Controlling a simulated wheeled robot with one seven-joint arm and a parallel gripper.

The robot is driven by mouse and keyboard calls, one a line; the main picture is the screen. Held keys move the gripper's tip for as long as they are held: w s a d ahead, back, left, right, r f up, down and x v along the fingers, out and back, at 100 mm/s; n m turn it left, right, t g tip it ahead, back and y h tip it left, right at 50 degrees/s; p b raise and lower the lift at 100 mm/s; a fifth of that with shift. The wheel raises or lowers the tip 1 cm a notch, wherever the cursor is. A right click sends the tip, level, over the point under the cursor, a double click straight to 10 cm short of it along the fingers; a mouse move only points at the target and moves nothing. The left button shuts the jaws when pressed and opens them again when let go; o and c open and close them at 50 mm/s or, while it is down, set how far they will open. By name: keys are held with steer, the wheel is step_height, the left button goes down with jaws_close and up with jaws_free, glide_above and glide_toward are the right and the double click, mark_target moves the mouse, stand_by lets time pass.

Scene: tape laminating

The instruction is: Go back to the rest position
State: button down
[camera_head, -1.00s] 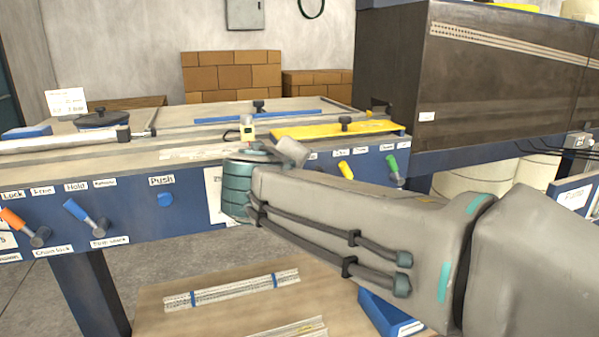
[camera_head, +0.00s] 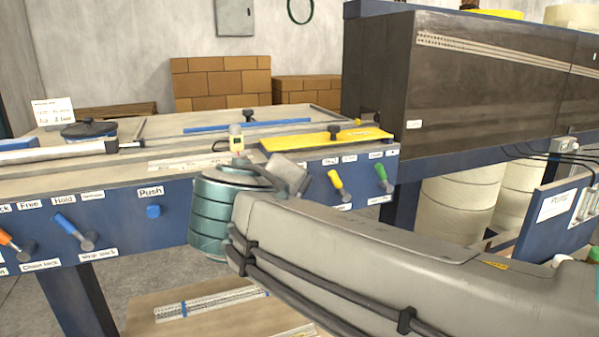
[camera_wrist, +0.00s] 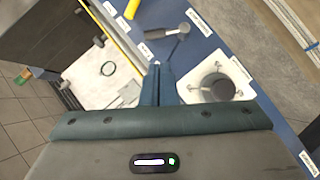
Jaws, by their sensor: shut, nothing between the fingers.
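My gripper (camera_wrist: 160,84) shows in the wrist view with its dark teal fingers together and nothing between them. It hangs over the edge of the machine's blue front panel (camera_wrist: 216,50). The fingers are hidden there. I cannot tell whether my arm touches the panel.
Blue (camera_head: 75,232), yellow (camera_head: 337,184) and green (camera_head: 382,178) handles stick out of the panel. A yellow bar (camera_head: 300,141) and a blue bar (camera_head: 215,126) lie on the bench top. A dark cabinet (camera_head: 480,90) stands right. A wooden shelf (camera_head: 150,312) lies below.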

steer(key=s+d+f+m+g+h+p, duration=0.1)
steer(key=s+d+f+m+g+p, duration=0.2)
steer(key=d, duration=0.5)
steer(key=s+d+f+m+g+h+p, duration=0.1)
steer(key=d+f+m+g+p, duration=0.3)
steer(key=d, duration=0.5)
steer(key=s+d+f+m+g+y+p, duration=0.3)
steer(key=s+d+m+p, duration=0.1)
steer(key=s+p, duration=0.3)
steer(key=shift+s+d+g, duration=0.4)
steer(key=shift+s, duration=0.5)
